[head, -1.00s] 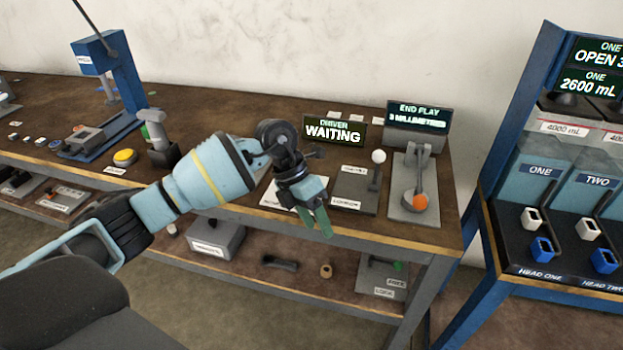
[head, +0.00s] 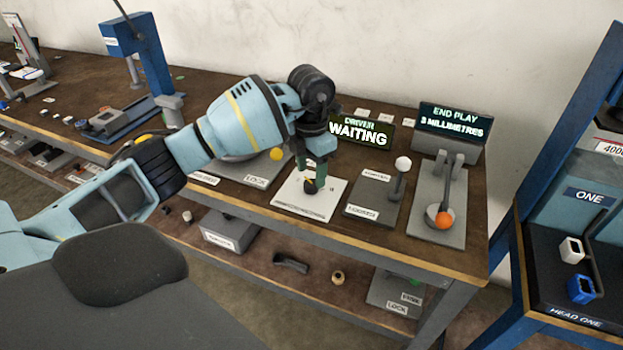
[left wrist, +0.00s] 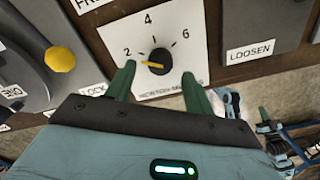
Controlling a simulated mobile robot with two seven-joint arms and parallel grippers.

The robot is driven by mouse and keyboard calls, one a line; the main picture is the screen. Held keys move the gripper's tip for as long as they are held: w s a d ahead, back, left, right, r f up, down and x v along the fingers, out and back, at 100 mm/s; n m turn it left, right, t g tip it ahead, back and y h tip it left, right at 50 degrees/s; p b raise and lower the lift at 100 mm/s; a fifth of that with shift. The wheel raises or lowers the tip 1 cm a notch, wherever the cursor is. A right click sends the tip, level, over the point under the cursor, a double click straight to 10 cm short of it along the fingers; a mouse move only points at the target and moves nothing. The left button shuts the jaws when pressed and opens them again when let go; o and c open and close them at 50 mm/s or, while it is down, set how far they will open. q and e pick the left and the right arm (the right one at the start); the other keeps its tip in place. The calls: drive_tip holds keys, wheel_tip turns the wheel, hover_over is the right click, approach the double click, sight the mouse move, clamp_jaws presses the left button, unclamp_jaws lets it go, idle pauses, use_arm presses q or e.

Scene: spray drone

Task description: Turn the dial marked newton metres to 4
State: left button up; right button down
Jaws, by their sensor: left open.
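The dial (left wrist: 159,62) is a black knob with a yellow pointer on a white plate (left wrist: 115,25) marked 2, 4, 6 and lettered newton metres. In the left wrist view the pointer points left, close to the 2. In the head view the dial (head: 311,186) sits on its plate (head: 288,200) on the bench, partly hidden by my gripper. My left gripper (head: 318,165) is open above the dial. In the left wrist view its green fingers (left wrist: 158,82) stand on either side of the knob, apart from it as far as I can tell. My right gripper is not in view.
A yellow-knobbed lever (head: 277,154) marked LOCK is left of the dial plate. A white-knobbed lever (head: 402,163) marked LOOSEN and an orange-knobbed one (head: 443,218) are to its right. The driver display (head: 361,132) reads WAITING. The END PLAY display (head: 453,123) reads 3 millimetres.

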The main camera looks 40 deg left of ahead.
sight(311, 183)
use_arm(q)
wheel_tip(311, 183, down, 2)
drive_tip(key=shift+f, duration=0.65)
drive_tip(key=c, duration=1)
